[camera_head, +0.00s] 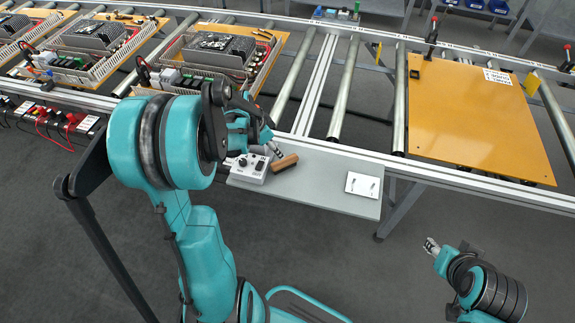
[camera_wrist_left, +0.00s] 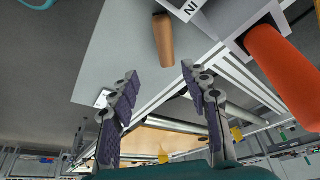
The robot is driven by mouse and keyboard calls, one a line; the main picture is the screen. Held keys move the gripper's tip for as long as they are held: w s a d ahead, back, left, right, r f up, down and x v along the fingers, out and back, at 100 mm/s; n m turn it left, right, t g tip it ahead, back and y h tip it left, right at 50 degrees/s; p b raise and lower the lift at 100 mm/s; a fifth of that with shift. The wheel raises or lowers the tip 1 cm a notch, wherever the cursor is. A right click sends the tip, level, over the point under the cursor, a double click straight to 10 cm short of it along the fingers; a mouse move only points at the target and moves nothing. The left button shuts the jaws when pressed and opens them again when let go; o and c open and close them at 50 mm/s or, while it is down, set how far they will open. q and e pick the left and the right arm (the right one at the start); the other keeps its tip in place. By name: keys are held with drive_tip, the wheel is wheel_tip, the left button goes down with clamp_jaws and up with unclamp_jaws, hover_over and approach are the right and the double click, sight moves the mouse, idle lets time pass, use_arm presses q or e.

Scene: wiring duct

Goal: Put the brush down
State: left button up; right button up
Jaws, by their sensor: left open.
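The brush, a small brown wooden piece (camera_head: 284,162), appears to rest on the grey shelf (camera_head: 315,185) beside the rail. In the left wrist view the brush (camera_wrist_left: 163,40) lies beyond my fingertips, with grey shelf surface around it. My left gripper (camera_head: 277,151) is just above and beside the brush in the head view. Its two fingers stand apart in the left wrist view (camera_wrist_left: 160,80), with nothing between them. My right gripper (camera_head: 431,246) is low at the right, away from the shelf; its jaws are too small to read.
A white box with a black knob (camera_head: 248,168) stands left of the brush. A red-orange handle (camera_wrist_left: 284,75) is close in the wrist view. An orange board (camera_head: 465,115) sits on the conveyor.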

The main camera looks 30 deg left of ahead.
use_arm(q)
drive_tip(key=s+d+r+n+t+y, duration=0.1)
drive_tip(key=s+d+r+n, duration=0.2)
drive_tip(key=s+d+r, duration=0.2)
drive_tip(key=s+d+r+n+t+y, duration=0.1)
drive_tip(key=s+d+r+n+t, duration=0.1)
drive_tip(key=s+d+r, duration=0.4)
drive_tip(key=s+d, duration=0.3)
drive_tip(key=d, duration=0.2)
drive_tip(key=shift+s+d+n, duration=0.2)
drive_tip(key=shift+d+n, duration=0.15)
drive_tip(key=shift+n, duration=0.05)
